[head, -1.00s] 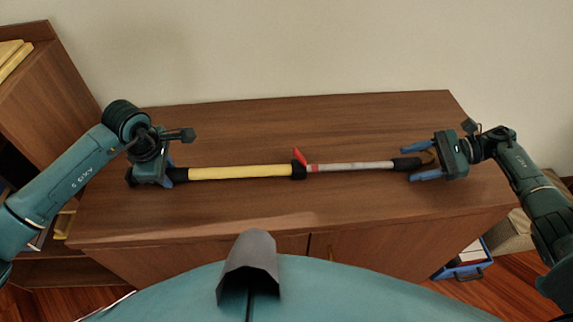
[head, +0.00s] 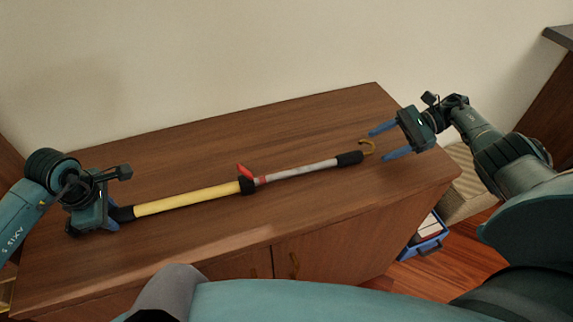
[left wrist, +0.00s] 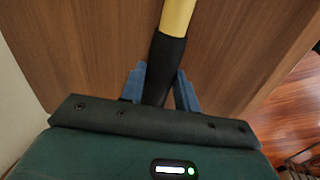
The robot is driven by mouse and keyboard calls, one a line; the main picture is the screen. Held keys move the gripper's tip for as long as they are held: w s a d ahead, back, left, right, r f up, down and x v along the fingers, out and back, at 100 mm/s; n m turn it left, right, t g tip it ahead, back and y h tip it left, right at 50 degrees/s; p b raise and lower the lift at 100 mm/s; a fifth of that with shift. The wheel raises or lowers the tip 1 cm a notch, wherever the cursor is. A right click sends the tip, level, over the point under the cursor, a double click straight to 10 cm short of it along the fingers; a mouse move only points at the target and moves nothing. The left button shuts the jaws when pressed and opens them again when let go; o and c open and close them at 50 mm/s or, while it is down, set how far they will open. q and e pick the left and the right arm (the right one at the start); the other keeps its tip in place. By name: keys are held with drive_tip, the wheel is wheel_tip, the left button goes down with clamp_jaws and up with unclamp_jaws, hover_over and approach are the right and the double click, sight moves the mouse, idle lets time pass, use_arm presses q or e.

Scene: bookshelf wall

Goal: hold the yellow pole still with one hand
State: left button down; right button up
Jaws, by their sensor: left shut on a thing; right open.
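The yellow pole (head: 188,199) lies on the wooden cabinet top. It has a black grip at its left end, a black collar with a red lever (head: 245,172), a thin grey section and a brass hook (head: 368,148) at its right end. My left gripper (head: 113,219) is shut on the black grip. In the left wrist view the grip (left wrist: 165,62) runs between the blue fingers (left wrist: 160,88), with the yellow tube beyond it. My right gripper (head: 383,143) is open and empty, its fingers just right of the hook and apart from it.
The cabinet top (head: 250,125) is otherwise bare, with a plain wall behind. A blue crate (head: 424,240) stands on the floor at the right, beside a beige woven box (head: 465,190). A dark-edged shelf (head: 560,37) shows at the far right.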

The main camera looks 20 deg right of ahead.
use_arm(q)
drive_tip(key=shift+d, duration=0.1)
idle(0.3)
drive_tip(key=c, duration=0.9)
unclamp_jaws()
drive_tip(key=shift+c, duration=0.2)
drive_tip(key=shift+r, duration=0.1)
